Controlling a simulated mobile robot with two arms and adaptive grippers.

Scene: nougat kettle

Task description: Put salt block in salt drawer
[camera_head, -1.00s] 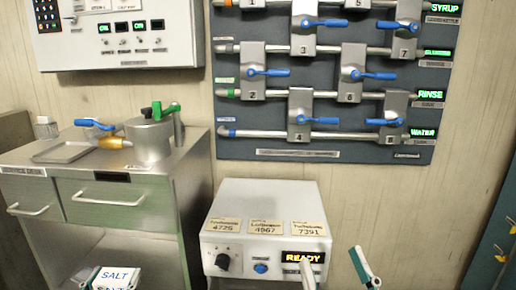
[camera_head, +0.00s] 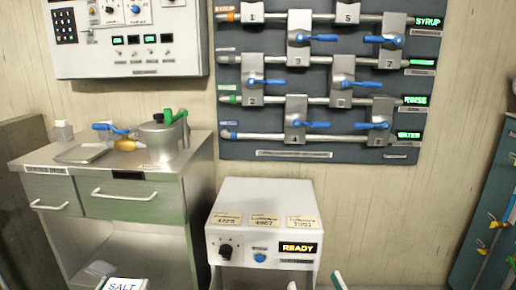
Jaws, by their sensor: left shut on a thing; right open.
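The white salt block (camera_head: 124,284), lettered SALT, shows at the bottom edge, left of centre, cut off by the frame. The cabinet has a narrow left drawer (camera_head: 50,196) and a wider right drawer (camera_head: 130,198), both shut with bar handles. Their labels are too small to read surely. My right gripper (camera_head: 315,283) is open and empty at the bottom edge, only its fingertips showing.
A kettle (camera_head: 160,138) with a green lever and a shallow tray (camera_head: 82,152) stand on the cabinet top (camera_head: 130,165). A white READY box (camera_head: 264,225) stands right of the cabinet. A valve panel (camera_head: 320,80) and control box (camera_head: 128,38) are on the wall.

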